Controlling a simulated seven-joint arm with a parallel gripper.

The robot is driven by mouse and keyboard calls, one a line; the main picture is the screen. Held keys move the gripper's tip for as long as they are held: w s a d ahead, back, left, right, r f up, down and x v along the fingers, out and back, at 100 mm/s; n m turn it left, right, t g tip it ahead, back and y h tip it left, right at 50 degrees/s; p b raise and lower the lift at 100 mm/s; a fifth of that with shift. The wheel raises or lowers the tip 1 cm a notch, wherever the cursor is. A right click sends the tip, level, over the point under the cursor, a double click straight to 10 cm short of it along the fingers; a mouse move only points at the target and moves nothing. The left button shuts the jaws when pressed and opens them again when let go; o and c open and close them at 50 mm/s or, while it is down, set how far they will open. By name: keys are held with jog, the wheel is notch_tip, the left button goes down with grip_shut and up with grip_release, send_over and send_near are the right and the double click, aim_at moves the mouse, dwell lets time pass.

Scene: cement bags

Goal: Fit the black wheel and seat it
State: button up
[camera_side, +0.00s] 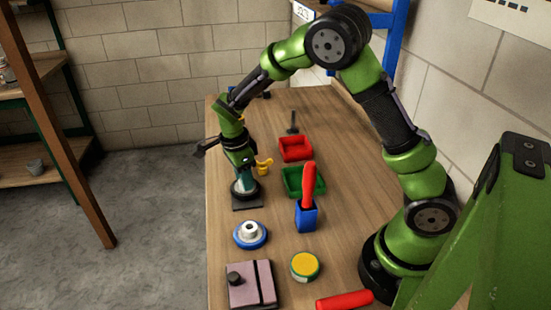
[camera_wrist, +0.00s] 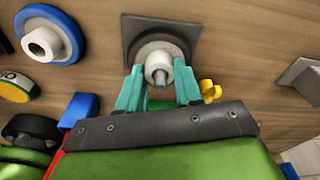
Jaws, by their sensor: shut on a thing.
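A dark square plate (camera_side: 247,206) lies on the bench below my gripper (camera_side: 244,178); it also shows in the wrist view (camera_wrist: 132,30). A grey pin tip (camera_wrist: 160,78) shows at the hub's middle. My gripper's teal fingers (camera_wrist: 158,88) are shut on the white hub, one on each side. Whether the disc lies flat against the plate cannot be told.
A blue wheel with a white hub (camera_side: 250,235) lies nearer the camera. A yellow-topped tin (camera_side: 305,265), a blue holder with a red handle (camera_side: 307,216), green (camera_side: 291,182) and red (camera_side: 295,149) trays, and a pinkish box (camera_side: 250,287) stand around. A yellow wing-shaped part (camera_side: 264,166) is close behind my gripper.

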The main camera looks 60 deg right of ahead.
jog(key=shift+f, duration=0.1)
jog(key=o, duration=1.2)
jog(key=shift+c, duration=0.2)
notch_tip(320, 180, up, 17)
jog(key=a, duration=0.1)
jog(key=shift+w+a, duration=0.4)
jog(key=shift+w, duration=0.05)
jog(key=shift+f, duration=0.1)
